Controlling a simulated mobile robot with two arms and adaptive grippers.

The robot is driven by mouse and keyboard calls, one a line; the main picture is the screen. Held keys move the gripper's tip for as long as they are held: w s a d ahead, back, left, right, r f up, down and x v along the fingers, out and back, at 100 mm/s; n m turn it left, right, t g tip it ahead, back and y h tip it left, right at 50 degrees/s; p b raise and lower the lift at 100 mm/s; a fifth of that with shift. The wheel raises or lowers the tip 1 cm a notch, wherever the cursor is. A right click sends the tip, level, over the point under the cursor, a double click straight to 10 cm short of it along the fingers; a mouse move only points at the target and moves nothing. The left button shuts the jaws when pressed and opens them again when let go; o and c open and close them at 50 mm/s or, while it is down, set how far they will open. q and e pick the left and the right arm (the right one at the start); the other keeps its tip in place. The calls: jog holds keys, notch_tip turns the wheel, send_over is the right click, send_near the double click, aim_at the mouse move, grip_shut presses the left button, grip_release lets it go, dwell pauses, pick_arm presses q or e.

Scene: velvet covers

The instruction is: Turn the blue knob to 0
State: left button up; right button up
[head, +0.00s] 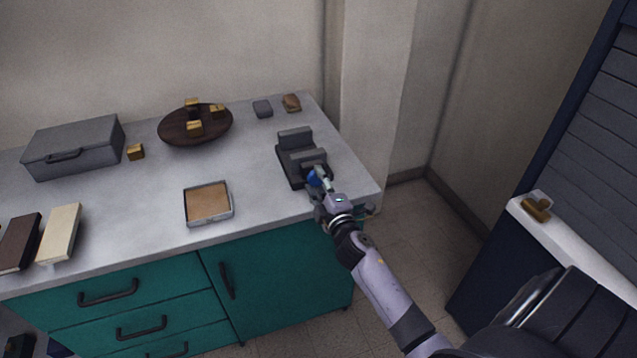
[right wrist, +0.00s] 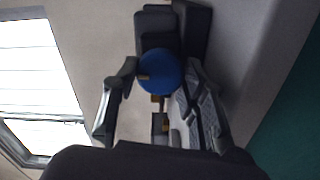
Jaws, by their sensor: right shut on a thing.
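The blue knob (right wrist: 160,72) sits on the near face of a dark grey device (head: 290,161). In the right wrist view the knob is round, with a small yellowish mark at its left. In the head view only a bit of the blue knob (head: 314,179) shows beside my right gripper (head: 322,184). My right gripper also shows in the right wrist view (right wrist: 160,85), with a finger on each side of the knob, shut on it. I cannot read any number or scale. My left gripper is not in view.
The device stands near the right end of the grey counter (head: 262,190). A tray with a brown pad (head: 208,219), a dark oval dish (head: 174,139) with small golden blocks, and a grey case (head: 75,162) stand to the left. A wall rises behind.

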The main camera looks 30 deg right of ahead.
jog(key=shift+n, duration=0.5)
jog(key=o, duration=1.2)
jog(key=shift+c, duration=0.2)
